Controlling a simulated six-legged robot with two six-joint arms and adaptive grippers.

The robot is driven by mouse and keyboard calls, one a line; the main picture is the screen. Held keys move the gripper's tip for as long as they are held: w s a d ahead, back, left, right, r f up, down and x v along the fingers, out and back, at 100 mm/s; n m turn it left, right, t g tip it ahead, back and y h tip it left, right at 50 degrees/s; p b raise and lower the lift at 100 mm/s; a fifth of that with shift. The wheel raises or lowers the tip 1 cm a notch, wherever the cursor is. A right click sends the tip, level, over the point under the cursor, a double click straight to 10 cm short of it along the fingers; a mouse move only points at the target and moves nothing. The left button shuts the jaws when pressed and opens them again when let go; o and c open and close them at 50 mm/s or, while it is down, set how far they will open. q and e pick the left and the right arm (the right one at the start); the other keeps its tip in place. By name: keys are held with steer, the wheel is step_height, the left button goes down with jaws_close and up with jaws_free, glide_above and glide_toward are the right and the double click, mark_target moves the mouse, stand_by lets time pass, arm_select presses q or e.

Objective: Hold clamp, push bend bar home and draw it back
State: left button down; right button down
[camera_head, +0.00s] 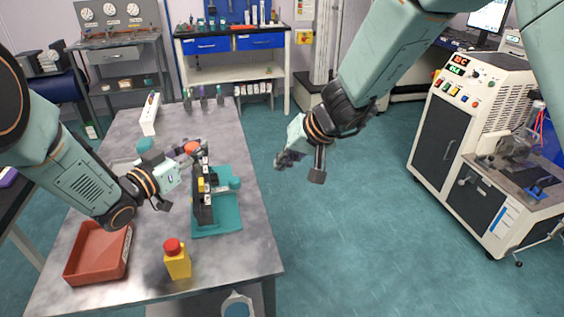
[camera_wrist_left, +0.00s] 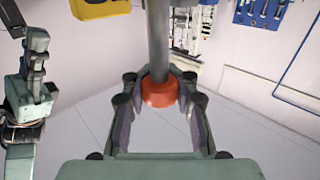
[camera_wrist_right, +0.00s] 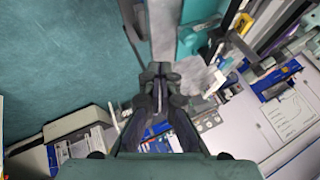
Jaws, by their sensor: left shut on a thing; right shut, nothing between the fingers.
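A bending fixture stands on the grey table, with a teal base (camera_head: 222,222) and a dark upright block (camera_head: 203,208) bearing small yellow parts. A rounded teal piece (camera_head: 235,183) sticks out on its right side; I cannot tell whether it belongs to the bend bar. My left gripper (camera_head: 187,158) is shut on an orange-red knob (camera_head: 192,147) at the fixture's far end. The knob also shows between the fingers in the left wrist view (camera_wrist_left: 160,92). My right gripper (camera_head: 284,159) is shut and empty, right of the table and apart from the fixture. The clamp's jaws are hard to make out.
A white box (camera_head: 150,114) and several small bottles are at the far side. Open floor (camera_head: 345,230) lies between the table and the rheometer cabinet (camera_head: 452,145).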

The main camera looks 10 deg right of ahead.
mark_target(240, 183)
steer(key=x, duration=0.3)
steer(key=a+x, duration=0.1)
steer(key=x, duration=0.3)
steer(key=a+r+x, duration=0.1)
steer(key=x, duration=0.3)
steer(key=shift+w+a+f, duration=0.1)
steer(key=shift+a+f, duration=0.05)
steer(key=shift+w+a, duration=0.1)
steer(key=shift+a, duration=0.25)
steer(key=shift+a, duration=0.85)
